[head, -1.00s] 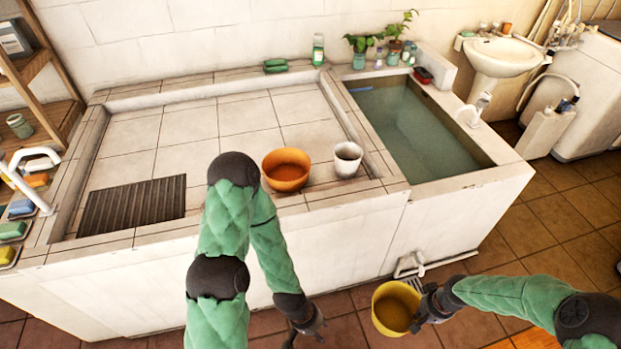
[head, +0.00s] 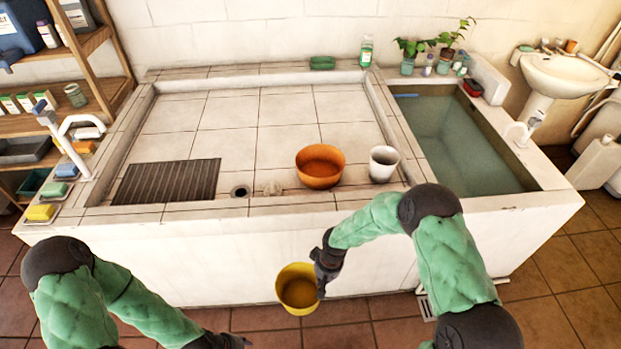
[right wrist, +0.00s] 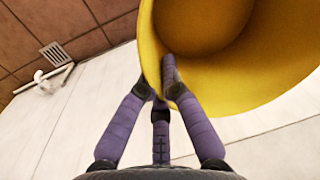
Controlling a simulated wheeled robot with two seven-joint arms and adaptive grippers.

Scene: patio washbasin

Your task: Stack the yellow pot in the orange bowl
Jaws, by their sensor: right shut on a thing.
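The yellow pot (head: 297,290) hangs in front of the white basin wall, below the ledge, with its mouth facing up in the head view. My right gripper (head: 322,284) is shut on its right-hand rim. The yellow pot (right wrist: 200,30) fills the top of the right wrist view, with the purple fingers of the right gripper (right wrist: 165,75) on its wall.
A white cup (head: 383,164) stands close to the right of the orange bowl. A water-filled trough (head: 455,140) lies farther right. A dark grate (head: 168,181) and a faucet (head: 75,140) are to the left. The tiled surface (head: 260,115) behind the bowl is clear.

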